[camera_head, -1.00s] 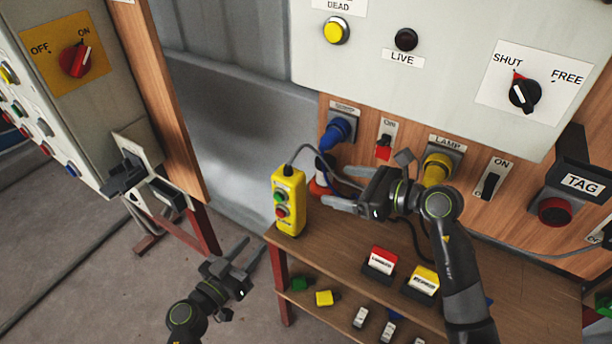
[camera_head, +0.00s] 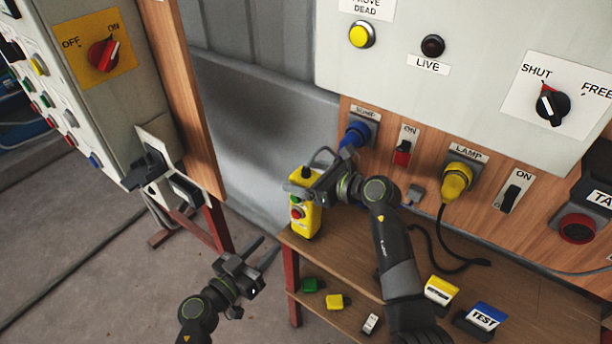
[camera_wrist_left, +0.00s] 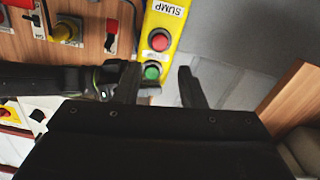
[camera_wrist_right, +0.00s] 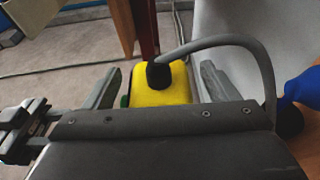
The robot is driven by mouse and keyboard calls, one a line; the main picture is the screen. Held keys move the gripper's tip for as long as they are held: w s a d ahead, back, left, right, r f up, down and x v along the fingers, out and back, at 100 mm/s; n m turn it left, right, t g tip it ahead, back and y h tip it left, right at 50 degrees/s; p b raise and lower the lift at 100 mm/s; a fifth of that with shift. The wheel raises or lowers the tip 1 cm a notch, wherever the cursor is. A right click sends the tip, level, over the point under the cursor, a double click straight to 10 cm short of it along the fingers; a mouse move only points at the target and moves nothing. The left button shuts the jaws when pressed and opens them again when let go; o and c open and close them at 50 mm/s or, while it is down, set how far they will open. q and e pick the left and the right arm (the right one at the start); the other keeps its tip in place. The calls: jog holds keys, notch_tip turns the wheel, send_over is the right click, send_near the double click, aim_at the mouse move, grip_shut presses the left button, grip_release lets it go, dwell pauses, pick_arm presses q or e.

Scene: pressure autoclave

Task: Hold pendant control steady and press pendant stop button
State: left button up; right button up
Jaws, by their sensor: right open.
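The yellow pendant control (camera_head: 307,220) stands upright on the left end of the wooden bench, its cable leaving the top. Its red button (camera_head: 297,213) shows below my right gripper; the green one is mostly hidden there. My right gripper (camera_head: 308,186) is open at the pendant's upper part. In the right wrist view the yellow top (camera_wrist_right: 150,92) lies between the spread fingers; contact cannot be told. My left gripper (camera_head: 266,250) is open and empty, lower left of the pendant. In the left wrist view the red button (camera_wrist_left: 159,40) and green button (camera_wrist_left: 152,72) show beyond its fingers.
A blue plug (camera_head: 356,134) and yellow lamp plug (camera_head: 456,180) sit in the back panel. Yellow (camera_head: 440,290) and blue TEST (camera_head: 485,317) tags stand on the bench. A grey cabinet (camera_head: 95,110) stands left, with open floor between it and the bench.

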pick_arm(q)
jog(key=shift+c, duration=0.3)
pick_arm(e)
jog(key=c, duration=1.3)
pick_arm(q)
grip_shut()
pick_arm(e)
jog(key=shift+c, duration=0.2)
dwell(0.5)
